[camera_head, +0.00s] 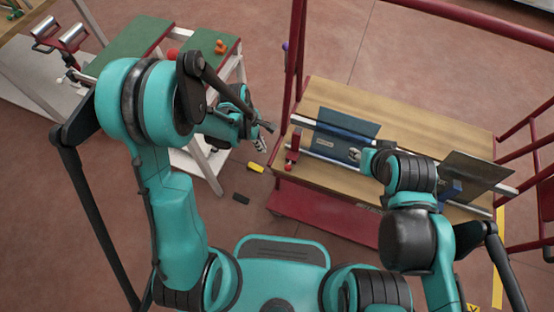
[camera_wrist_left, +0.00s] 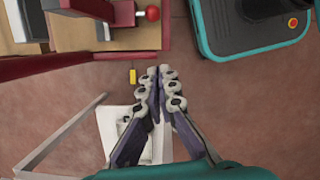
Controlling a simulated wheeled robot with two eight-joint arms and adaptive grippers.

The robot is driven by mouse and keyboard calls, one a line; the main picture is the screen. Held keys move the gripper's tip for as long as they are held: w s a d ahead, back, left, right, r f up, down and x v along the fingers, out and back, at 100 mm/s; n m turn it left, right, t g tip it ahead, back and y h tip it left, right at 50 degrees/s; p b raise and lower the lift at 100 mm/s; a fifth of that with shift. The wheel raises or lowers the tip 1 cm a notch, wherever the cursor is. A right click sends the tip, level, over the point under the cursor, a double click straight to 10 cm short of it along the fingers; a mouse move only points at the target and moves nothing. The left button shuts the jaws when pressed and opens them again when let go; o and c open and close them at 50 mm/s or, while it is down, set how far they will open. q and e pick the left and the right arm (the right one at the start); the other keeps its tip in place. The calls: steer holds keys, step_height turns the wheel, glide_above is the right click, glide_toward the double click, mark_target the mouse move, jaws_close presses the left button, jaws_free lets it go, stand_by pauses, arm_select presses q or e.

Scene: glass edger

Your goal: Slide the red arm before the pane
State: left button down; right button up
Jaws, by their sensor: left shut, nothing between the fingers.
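The red arm (camera_head: 291,160) stands at the left end of the rail on the wooden bench, left of a blue-grey pane (camera_head: 345,127). Its red ball knob (camera_wrist_left: 153,12) and red block (camera_wrist_left: 121,13) show at the top of the left wrist view. My left gripper (camera_head: 262,143) is left of the bench, apart from the red arm. In the left wrist view its fingers (camera_wrist_left: 160,72) are together and empty. My right gripper (camera_head: 356,154) is in front of the pane's lower right part; its fingers are too small to read, and contact is unclear.
A second pane (camera_head: 475,172) stands at the bench's right. Red frame posts (camera_head: 297,45) rise around the bench. A green-topped table (camera_head: 135,42) stands at the left.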

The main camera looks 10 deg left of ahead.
mark_target(293, 150)
arm_select(q)
steer(key=b+x, duration=0.5)
steer(key=x, duration=0.6)
steer(key=d, duration=0.2)
steer(key=shift+s+d+r+b, duration=0.1)
steer(key=shift+d+b, duration=0.15)
steer(key=shift+b, duration=0.05)
steer(key=shift+d, duration=0.6)
arm_select(e)
steer(key=shift+f, duration=2.95)
